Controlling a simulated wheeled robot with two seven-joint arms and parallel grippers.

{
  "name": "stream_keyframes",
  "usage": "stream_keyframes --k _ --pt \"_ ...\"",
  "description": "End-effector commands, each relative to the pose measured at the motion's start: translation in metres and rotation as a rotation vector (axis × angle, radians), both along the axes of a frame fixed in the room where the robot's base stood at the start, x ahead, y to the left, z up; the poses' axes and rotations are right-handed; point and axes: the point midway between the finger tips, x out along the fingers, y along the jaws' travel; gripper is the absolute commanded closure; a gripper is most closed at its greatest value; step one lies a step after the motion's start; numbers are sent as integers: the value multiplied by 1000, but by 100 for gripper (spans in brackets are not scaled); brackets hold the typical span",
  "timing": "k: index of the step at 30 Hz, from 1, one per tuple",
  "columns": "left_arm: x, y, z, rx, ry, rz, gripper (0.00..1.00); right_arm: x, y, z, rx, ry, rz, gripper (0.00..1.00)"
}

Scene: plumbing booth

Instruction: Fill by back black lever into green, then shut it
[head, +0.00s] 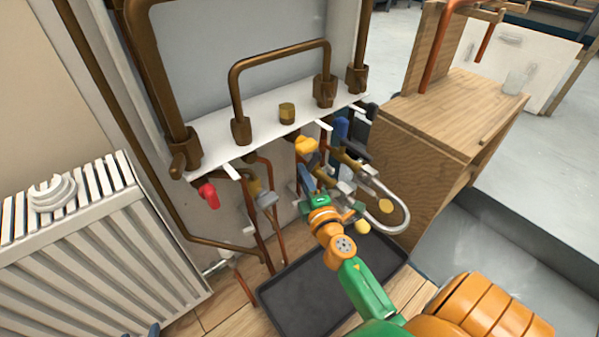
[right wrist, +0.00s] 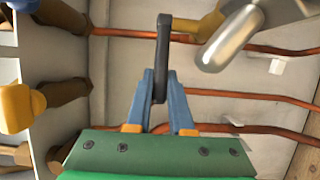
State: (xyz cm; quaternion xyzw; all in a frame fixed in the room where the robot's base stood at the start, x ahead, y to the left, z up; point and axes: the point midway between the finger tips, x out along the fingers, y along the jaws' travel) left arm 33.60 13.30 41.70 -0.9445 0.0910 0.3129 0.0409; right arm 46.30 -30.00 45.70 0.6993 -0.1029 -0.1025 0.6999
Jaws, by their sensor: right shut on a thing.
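My right gripper (head: 305,180) reaches in under the white shelf among the pipes. In the right wrist view its two blue fingers (right wrist: 160,100) are closed on a black lever (right wrist: 163,50), which stands upright between them and extends past their tips. In the head view the fingers and lever are partly hidden among the pipes. Another black handle (head: 370,110) shows at the right end of the shelf. No green container can be made out in either view. Small blue tips, perhaps my left gripper (head: 152,329), show at the bottom edge of the head view.
A dark tray (head: 290,295) lies on the floor below. A white radiator (head: 95,240) stands left, a wooden cabinet (head: 420,150) right.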

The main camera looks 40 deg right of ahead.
Motion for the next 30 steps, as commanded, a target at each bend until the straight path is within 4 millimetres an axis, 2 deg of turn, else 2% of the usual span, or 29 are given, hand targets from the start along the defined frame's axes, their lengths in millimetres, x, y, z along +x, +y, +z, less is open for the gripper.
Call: stream_keyframes --k 4,11,12,15,25,29,30 --pt "-7 2 -7 8 47 4 50 -5 -2 -1 1 3 56 100" --pt "-7 2 -8 7 48 4 50 -5 -1 -1 2 1 58 100" --pt "-7 2 -8 7 47 4 50 -5 -1 -1 3 2 58 75" --pt "-7 2 -7 7 47 4 50 -4 -1 -1 2 2 57 50" --pt "-6 2 -7 6 45 6 50 -8 0 0 2 0 56 50" --pt "-4 2 -6 4 31 5 50 -34 6 -2 5 3 55 50" --pt "2 -1 0 -5 -12 -1 50 -44 8 -3 6 2 55 50"
